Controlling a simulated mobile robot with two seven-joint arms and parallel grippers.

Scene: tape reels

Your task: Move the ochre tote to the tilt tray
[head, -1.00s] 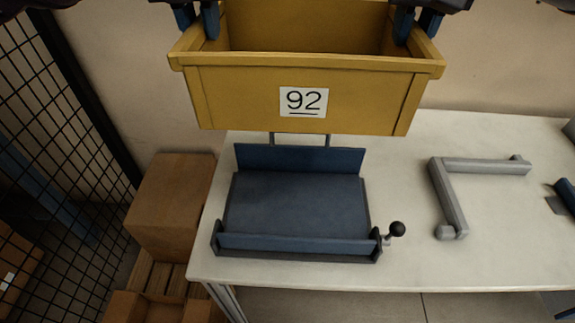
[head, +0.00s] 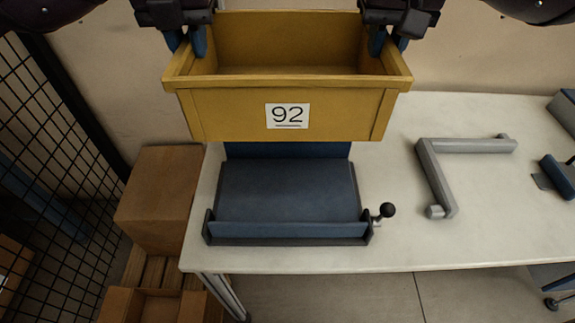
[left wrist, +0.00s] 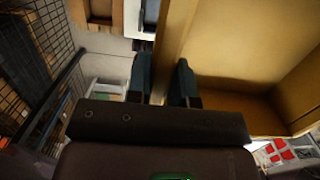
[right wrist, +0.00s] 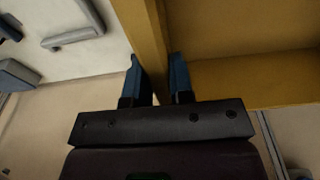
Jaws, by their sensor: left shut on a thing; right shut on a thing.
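The ochre tote (head: 230,112), marked 92 on its front, hangs level in the air above the back part of the tilt tray in the head view. It looks empty. My left gripper (head: 187,42) is shut on its left wall, with one finger on each side, as the left wrist view (left wrist: 160,85) shows. My right gripper (head: 389,42) is shut on its right wall, as the right wrist view (right wrist: 157,82) shows. The blue tilt tray (head: 287,190) stands on the table with a front lip and a black-knobbed lever (head: 387,211) at its right. The tote hides part of the tray's back plate.
A grey L-shaped frame (head: 440,175) lies on the pale table (head: 400,245) to the right of the tray. A blue object (head: 560,175) is at the right edge. A cardboard box (head: 160,200) and a black mesh fence (head: 45,150) are at left.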

